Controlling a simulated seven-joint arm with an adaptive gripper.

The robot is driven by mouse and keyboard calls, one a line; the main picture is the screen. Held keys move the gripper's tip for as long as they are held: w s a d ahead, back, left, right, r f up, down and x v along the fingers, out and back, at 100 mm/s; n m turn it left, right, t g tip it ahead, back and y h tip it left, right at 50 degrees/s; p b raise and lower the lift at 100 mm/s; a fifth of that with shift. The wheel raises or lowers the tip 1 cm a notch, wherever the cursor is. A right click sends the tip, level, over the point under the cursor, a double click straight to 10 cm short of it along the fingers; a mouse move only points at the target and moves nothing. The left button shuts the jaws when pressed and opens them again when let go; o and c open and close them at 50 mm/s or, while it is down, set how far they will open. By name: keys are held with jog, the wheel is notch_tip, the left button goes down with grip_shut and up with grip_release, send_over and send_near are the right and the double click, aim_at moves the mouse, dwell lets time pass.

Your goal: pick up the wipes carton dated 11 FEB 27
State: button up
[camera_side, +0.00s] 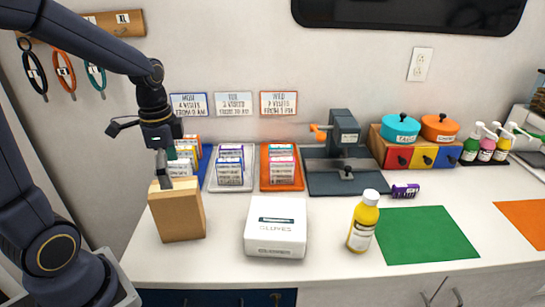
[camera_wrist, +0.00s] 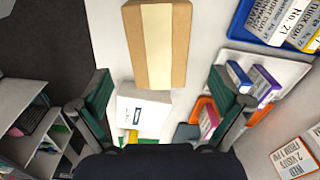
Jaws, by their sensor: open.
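Small cartons stand in three trays by the wall: a blue tray (camera_side: 206,163), a white tray (camera_side: 231,187) and an orange tray (camera_side: 282,186). Cartons show in the white tray (camera_side: 230,167), in the orange tray (camera_side: 282,168) and in the blue tray (camera_side: 187,150), the last partly behind my gripper. I cannot read any date, so I cannot tell which carton is dated 11 FEB 27. My gripper (camera_wrist: 160,97) is open and empty, its fingers wide apart. In the side view my gripper (camera_side: 163,170) appears over the top of a tan box (camera_side: 178,213).
A white gloves box (camera_side: 276,228) and a yellow bottle (camera_side: 363,222) stand in front of the trays. A grey device (camera_side: 345,165) stands right of the orange tray. A purple item (camera_side: 405,191) lies beside a green mat (camera_side: 428,234). Signs hang above the trays.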

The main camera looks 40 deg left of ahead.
aim_at(174, 189)
jog(key=shift+s+f, duration=0.1)
jog(key=shift+f, duration=2.7)
jog(key=c, duration=1.8)
jog(key=shift+r, duration=0.2)
